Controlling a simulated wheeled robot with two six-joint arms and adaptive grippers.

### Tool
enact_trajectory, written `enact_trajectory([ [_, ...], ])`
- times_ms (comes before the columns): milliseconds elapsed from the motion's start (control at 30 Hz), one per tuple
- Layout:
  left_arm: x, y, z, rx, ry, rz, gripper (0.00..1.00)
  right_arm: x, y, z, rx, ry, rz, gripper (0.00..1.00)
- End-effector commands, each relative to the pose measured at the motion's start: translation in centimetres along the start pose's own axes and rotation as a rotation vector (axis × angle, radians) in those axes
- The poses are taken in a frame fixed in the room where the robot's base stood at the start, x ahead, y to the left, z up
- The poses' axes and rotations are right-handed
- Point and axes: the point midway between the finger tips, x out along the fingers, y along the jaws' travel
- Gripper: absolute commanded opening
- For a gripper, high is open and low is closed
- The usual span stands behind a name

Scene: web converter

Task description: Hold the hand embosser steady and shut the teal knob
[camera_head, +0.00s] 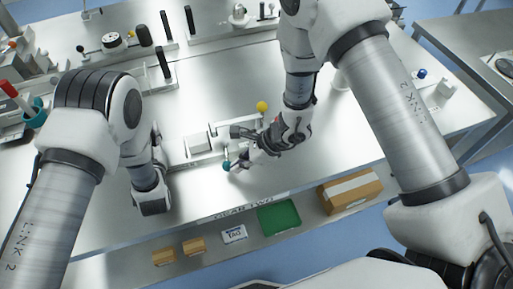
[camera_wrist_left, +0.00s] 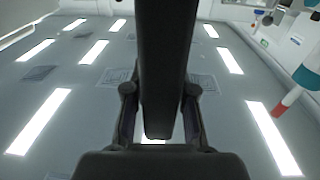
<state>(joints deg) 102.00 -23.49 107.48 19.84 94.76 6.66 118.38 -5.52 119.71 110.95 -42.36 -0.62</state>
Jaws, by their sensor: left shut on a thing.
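The hand embosser appears to be the pale block-and-plate device (camera_head: 197,144) in the middle of the table. The teal knob (camera_head: 226,165) shows at its lower right side. My right gripper (camera_head: 240,163) is right beside the knob; its fingers are small and dark, and I cannot tell whether they touch it or are closed. My left wrist is at the lower left of the device, and its fingers are not clear in the head view. In the left wrist view my left gripper (camera_wrist_left: 159,105) is shut, with a dark bar-like part filling the middle; its contact point is hidden.
A yellow ball (camera_head: 262,106) stands just behind the device. A rail with black upright handles (camera_head: 165,62) lies behind left. A teal cup (camera_head: 33,107) is far left. A green tray (camera_head: 279,217) and cardboard box (camera_head: 349,191) lie on the front lower shelf.

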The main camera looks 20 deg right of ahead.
Motion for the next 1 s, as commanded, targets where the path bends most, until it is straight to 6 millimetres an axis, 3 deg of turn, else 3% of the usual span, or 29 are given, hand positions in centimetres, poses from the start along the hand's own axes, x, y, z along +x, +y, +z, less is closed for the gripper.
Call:
enact_trajectory([
  [33, -0.3, 0.1, 0.8, 0.001, -0.02, 0.002, 0.0, 0.5, 0.3, 0.1, -0.003, 0.003, 0.004, 0.0],
  [500, -0.3, 0.0, 0.8, 0.001, -0.021, 0.002, 0.0, 2.3, 0.8, 2.6, -0.003, -0.002, 0.0, 0.0],
  [1000, -0.3, 0.0, 0.8, 0.001, -0.021, 0.001, 0.0, 2.6, 0.8, 3.0, -0.001, -0.003, -0.002, 0.0],
])
